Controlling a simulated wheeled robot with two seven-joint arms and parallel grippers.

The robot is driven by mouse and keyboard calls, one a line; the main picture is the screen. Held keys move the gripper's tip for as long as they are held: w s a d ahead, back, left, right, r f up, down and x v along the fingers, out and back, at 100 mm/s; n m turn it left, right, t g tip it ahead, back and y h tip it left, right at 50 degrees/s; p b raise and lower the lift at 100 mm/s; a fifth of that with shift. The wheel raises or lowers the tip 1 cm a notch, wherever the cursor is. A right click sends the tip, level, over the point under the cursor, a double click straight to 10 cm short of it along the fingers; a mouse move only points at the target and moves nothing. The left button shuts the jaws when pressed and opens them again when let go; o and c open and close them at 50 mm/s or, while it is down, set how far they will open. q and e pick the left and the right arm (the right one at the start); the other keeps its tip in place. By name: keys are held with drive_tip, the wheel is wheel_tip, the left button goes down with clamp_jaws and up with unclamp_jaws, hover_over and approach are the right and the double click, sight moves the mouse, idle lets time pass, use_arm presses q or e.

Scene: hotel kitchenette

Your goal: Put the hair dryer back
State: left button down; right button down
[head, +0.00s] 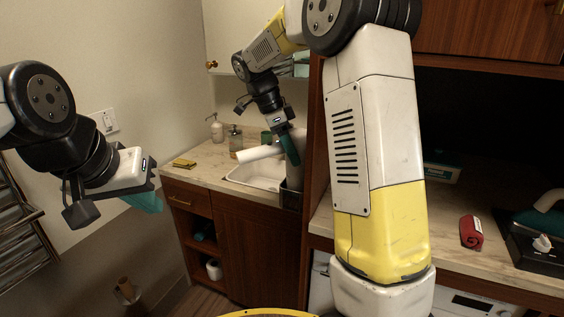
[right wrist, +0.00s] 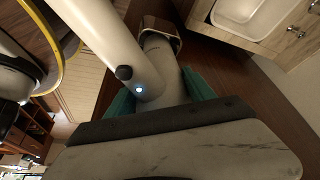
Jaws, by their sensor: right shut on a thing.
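The white hair dryer (head: 258,153) is held above the sink area, its barrel pointing left in the head view. My right gripper (head: 291,150) has its teal fingers shut on the dryer's handle. In the right wrist view the pale barrel (right wrist: 100,40) and the handle (right wrist: 161,62) run between the teal fingers (right wrist: 160,95). A dark open holder (head: 291,196) is at the right end of the sink counter, below the gripper. In the right wrist view the handle's end overlaps the holder (right wrist: 165,27); whether it is inside is unclear. My left gripper (head: 145,202) is apart at the left, its opening hidden.
A white sink (head: 262,176) is set in the marble counter, with soap bottles (head: 235,138) behind it and a yellow item (head: 184,163) at the left. A tall wooden panel (head: 317,130) stands right of the holder.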

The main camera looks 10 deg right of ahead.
drive_tip(key=shift+s+d+f, duration=0.1)
drive_tip(key=shift+f, duration=1.95)
drive_tip(key=shift+c, duration=1.8)
unclamp_jaws()
drive_tip(key=v, duration=1.2)
